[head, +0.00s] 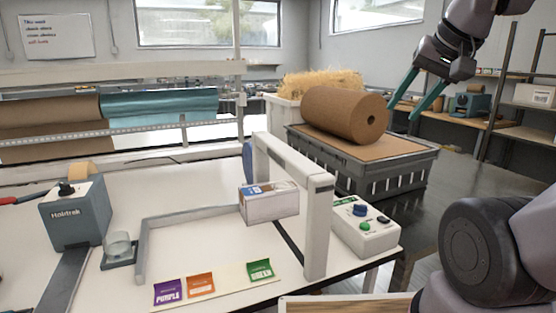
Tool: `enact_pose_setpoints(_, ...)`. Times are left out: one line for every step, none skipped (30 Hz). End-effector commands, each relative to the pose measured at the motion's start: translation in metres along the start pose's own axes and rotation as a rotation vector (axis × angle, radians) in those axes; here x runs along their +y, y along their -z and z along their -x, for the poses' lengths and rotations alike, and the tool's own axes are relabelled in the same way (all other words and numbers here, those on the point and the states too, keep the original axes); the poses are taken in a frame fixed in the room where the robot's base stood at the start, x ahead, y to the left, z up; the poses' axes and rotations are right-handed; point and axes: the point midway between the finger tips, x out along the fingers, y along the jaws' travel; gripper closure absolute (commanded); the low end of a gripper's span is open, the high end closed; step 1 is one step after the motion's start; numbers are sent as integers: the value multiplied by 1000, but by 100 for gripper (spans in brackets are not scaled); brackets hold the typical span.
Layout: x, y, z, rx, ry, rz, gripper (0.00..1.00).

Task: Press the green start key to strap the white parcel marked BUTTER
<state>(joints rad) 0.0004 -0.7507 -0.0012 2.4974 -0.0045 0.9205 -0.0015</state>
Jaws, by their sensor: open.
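A white parcel (270,206) with a blue and orange printed top sits at the grey-white strapping arch (317,235) on the white table; its lettering is too small to read. To the right of the arch, a white control box (350,235) carries a green key (366,227) at its front, a blue knob (360,210) behind it and a dark button (383,221) to the right. My gripper (403,112) is at the upper right, open and empty, with teal fingers pointing down. It is high above and well apart from the control box.
Purple (167,291), orange (200,284) and green (260,270) cards lie along the table front. A tape dispenser (75,215) stands at left. Behind the control box, a brown paper roll (335,115) rests on a grey crate (400,175).

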Motion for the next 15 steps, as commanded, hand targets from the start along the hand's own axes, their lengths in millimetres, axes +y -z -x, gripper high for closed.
enact_pose_setpoints(0, 0, 0, 0, 0, 0, 76)
enact_pose_setpoints(0, 0, 0, 0, 0, 0, 88)
enact_pose_setpoints(0, 0, 0, 0, 0, 0, 100)
enact_pose_setpoints(0, 0, 0, 0, 0, 0, 100)
enact_pose_setpoints(0, 0, 0, 0, 0, 0, 100)
enact_pose_setpoints(0, 0, 0, 0, 0, 0, 100)
enact_pose_setpoints(0, 0, 0, 0, 0, 0, 100)
enact_pose_setpoints(0, 0, 0, 0, 0, 0, 100)
enact_pose_setpoints(0, 0, 0, 0, 0, 0, 100)
enact_pose_setpoints(0, 0, 0, 0, 0, -1, 100)
enact_pose_setpoints(0, 0, 0, 0, 0, -1, 100)
enact_pose_setpoints(0, 0, 0, 0, 0, -1, 100)
enact_pose_setpoints(0, 0, 0, 0, 0, -1, 100)
enact_pose_setpoints(0, 0, 0, 0, 0, -1, 100)
enact_pose_setpoints(0, 0, 0, 0, 0, -1, 100)
